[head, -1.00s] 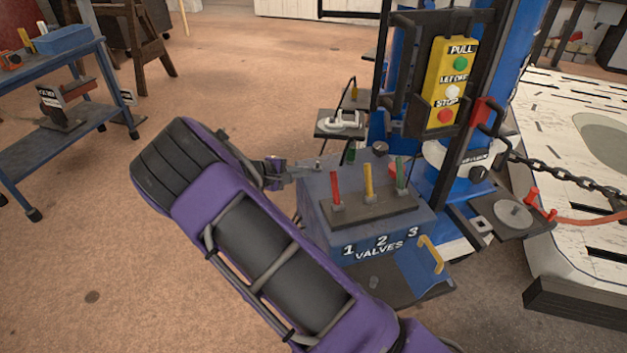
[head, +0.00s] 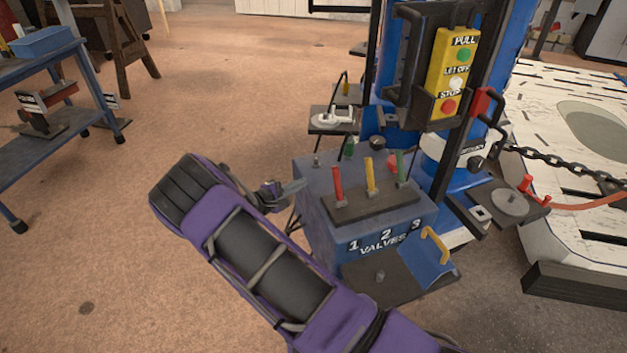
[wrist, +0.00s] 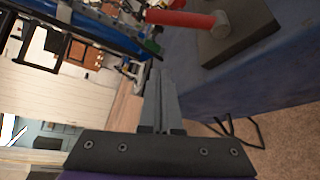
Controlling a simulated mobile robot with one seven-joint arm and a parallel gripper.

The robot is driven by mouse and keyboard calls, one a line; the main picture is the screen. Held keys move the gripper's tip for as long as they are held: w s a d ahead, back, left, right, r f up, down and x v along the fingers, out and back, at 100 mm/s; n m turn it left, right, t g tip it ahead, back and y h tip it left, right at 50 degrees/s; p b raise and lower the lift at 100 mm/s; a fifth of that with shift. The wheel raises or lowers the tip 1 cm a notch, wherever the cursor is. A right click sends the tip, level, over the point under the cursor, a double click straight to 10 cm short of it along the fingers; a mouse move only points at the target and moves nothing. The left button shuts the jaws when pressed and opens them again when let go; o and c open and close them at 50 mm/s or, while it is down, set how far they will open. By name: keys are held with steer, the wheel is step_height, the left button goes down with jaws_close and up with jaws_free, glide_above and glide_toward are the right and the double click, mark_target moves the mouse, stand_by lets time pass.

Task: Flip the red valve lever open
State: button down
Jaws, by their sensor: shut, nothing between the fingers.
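The red valve lever (head: 337,183) stands upright at the left of a row of three levers on the blue valve box, above the number 1. In the wrist view the red lever (wrist: 180,18) shows at the top, rising from a dark plate. My gripper (head: 300,186) is shut and empty, just left of the box's upper left side and apart from the lever. In the wrist view its closed fingers (wrist: 154,88) point past the box's side, with the lever to their upper right.
A yellow lever (head: 370,176) and a green lever (head: 400,168) stand right of the red one. The blue valve box (head: 340,236) is beside my gripper. A yellow push-button box (head: 456,72) hangs behind. A blue cart (head: 65,140) stands at far left; floor between is clear.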

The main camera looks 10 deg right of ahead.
mark_target(338, 185)
steer(key=b+x, duration=0.1)
steer(key=x, duration=0.7)
steer(key=shift+w+d+f, duration=0.1)
steer(key=shift+w+d, duration=0.1)
steer(key=shift+d, duration=0.5)
steer(key=shift+s+d+r+p, duration=0.25)
steer(key=shift+s+r, duration=0.2)
steer(key=shift+s, duration=0.25)
steer(key=shift+s+d+r+p, duration=0.1)
steer(key=shift+s+d+r, duration=0.25)
steer(key=shift+s+r, duration=0.25)
